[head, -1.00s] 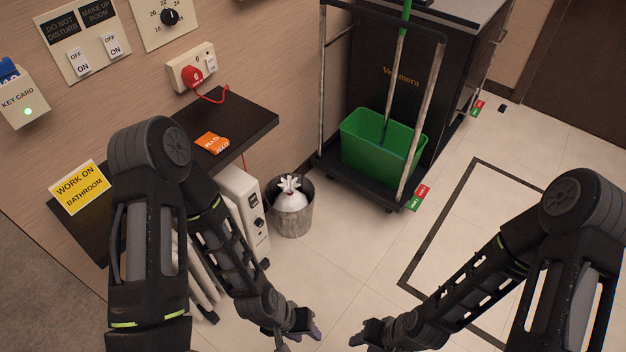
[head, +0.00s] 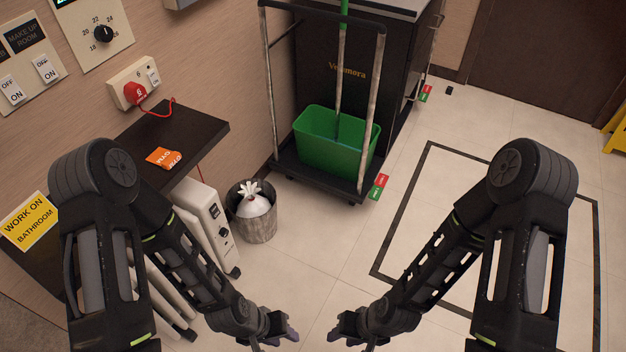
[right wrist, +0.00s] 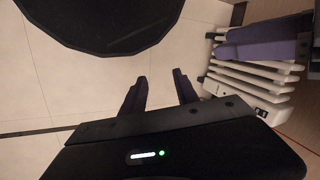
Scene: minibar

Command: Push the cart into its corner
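The cart (head: 290,172) is a dark housekeeping trolley with metal posts, standing upright at the upper middle of the head view against the wall side. A green bucket (head: 325,150) with a mop handle sits on its front platform. Red and green floor markers (head: 379,187) lie beside its right front corner. My left gripper (head: 285,330) and my right gripper (head: 342,330) are both low in front of the cart, well apart from it and empty. In the right wrist view the right fingers (right wrist: 160,88) are spread with floor between them. The left fingers are too small to judge.
A bin (head: 252,222) with a white bag stands left of the cart's front. A white radiator (head: 212,228) and a dark shelf (head: 200,130) line the left wall. A dark outlined rectangle (head: 425,160) marks open floor at right. A yellow object (head: 617,128) stands far right.

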